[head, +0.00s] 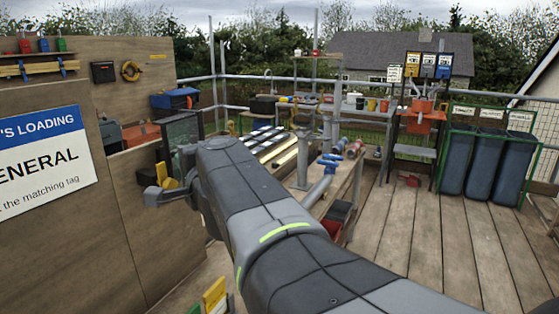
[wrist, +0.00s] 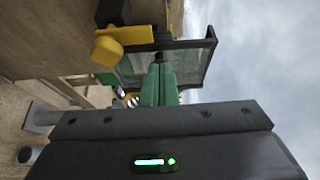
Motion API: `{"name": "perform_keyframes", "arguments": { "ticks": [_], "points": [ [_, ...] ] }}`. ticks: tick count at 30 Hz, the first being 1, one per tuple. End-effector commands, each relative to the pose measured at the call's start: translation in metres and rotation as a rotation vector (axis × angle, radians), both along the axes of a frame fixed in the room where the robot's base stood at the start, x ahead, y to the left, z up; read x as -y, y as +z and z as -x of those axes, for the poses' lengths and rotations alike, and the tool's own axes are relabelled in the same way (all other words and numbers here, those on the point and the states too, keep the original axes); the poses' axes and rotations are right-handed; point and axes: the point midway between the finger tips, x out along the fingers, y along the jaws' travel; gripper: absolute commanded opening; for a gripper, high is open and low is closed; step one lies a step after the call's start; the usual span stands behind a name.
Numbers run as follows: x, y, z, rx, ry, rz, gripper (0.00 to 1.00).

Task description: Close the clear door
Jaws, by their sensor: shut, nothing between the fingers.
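The clear door (head: 182,130) is a see-through panel in a dark frame at the right edge of the plywood wall, beyond my wrist. It stands out from the wall, apparently open. In the wrist view the door (wrist: 190,66) fills the upper middle, with a yellow bracket and round yellow knob (wrist: 107,49) at its left. My gripper (wrist: 159,68) shows there as green fingers, shut and empty, in front of the pane; I cannot tell whether they touch it. In the head view my arm hides the fingers and the door's lower part.
The plywood wall (head: 120,215) with a loading sign (head: 40,160) fills the left. An orange box (head: 140,134) sits by the wall opening. A workbench (head: 340,190) with pipes and a blue-handled tool stands right of my wrist. Blue bins (head: 490,165) stand far right; deck boards before them are clear.

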Motion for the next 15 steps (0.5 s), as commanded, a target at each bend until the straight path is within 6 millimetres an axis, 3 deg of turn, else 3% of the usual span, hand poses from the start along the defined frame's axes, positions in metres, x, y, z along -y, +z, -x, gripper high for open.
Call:
{"name": "perform_keyframes", "arguments": {
  "ticks": [15],
  "points": [
    [-0.0136,-0.0001,0.0004,-0.001,0.004,0.000,0.00]
  ]
}}
